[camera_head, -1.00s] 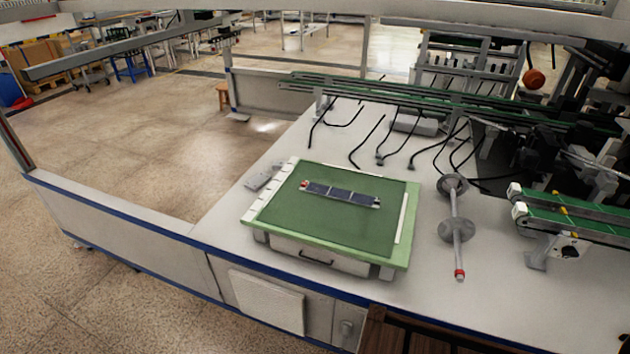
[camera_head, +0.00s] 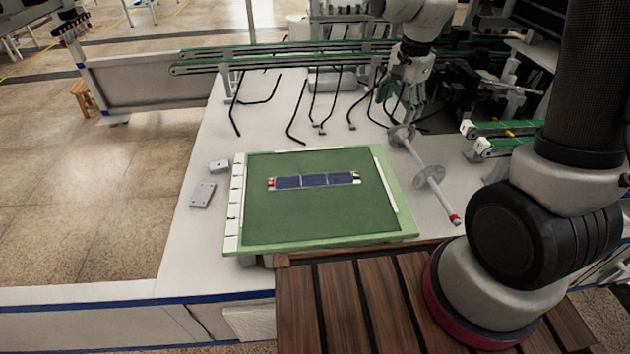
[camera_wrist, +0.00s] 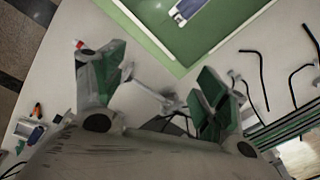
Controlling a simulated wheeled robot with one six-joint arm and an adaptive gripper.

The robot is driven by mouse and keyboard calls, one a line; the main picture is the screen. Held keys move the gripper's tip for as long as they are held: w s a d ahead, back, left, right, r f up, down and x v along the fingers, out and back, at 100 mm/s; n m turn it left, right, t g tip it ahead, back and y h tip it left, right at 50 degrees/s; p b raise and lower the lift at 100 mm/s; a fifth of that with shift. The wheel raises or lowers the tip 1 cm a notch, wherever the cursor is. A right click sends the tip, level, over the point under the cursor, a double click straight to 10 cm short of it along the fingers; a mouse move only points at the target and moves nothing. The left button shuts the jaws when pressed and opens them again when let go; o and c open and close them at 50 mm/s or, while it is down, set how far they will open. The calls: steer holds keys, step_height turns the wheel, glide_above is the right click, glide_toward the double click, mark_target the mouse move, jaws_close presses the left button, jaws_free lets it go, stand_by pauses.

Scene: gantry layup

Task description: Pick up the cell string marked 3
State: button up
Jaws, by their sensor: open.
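One cell string (camera_head: 314,181), a dark blue strip with pale ends and small red marks, lies flat on the green mat of the layup board (camera_head: 300,222). Its number is too small to read. My gripper (camera_head: 406,108) is open and empty, high at the back right of the board, away from the string. In the wrist view the open fingers (camera_wrist: 160,78) have green pads. The string's end (camera_wrist: 187,12) shows at the top edge there, beyond the fingers, and the rest of it is cut off.
A grey rod with discs (camera_head: 430,177) lies right of the board. Black cables (camera_head: 297,118) and a green-belted conveyor (camera_head: 280,58) stand behind. Small grey blocks (camera_head: 203,194) lie left of the board. The white table between board and cables is clear.

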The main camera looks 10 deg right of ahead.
mark_target(359, 174)
steer(key=w+a+f+m, duration=0.1)
steer(key=a+f+m, duration=0.1)
steer(key=f, duration=0.6)
steer(key=w+a+f+m+g, duration=0.1)
steer(key=a+f+m, duration=0.1)
steer(key=f, duration=0.6)
steer(key=w+a+f+m, duration=0.1)
steer(key=a+f, duration=0.1)
steer(key=f, duration=0.7)
steer(key=shift+w+a+m, duration=0.2)
steer(key=shift+w+m, duration=0.05)
steer(key=shift+m, duration=0.15)
jaws_close()
